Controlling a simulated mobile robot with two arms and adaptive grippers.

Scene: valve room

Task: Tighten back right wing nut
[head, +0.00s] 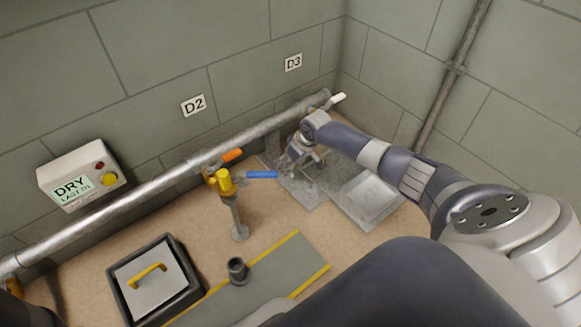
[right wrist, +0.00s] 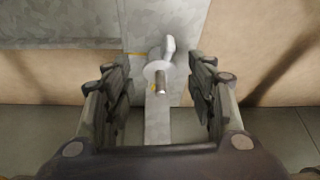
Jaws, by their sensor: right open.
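In the right wrist view, a pale wing nut (right wrist: 168,50) with a round white collar sits on a threaded metal stud (right wrist: 161,84) that points toward the camera. One wing stands upward; the other is hard to make out. My right gripper (right wrist: 158,84) is open, with its fingers left and right of the stud and clear gaps on both sides. In the head view, my right gripper (head: 301,160) points down over a grey metal plate (head: 304,196) near the wall pipe. The wing nut cannot be made out there. My left gripper is not in view.
A grey pipe (head: 150,190) runs along the wall, with a yellow valve (head: 222,182) and blue lever (head: 262,174) left of my right gripper. A shallow metal tray (head: 369,199) lies to its right. A black box with a yellow-handled lid (head: 147,282) stands front left.

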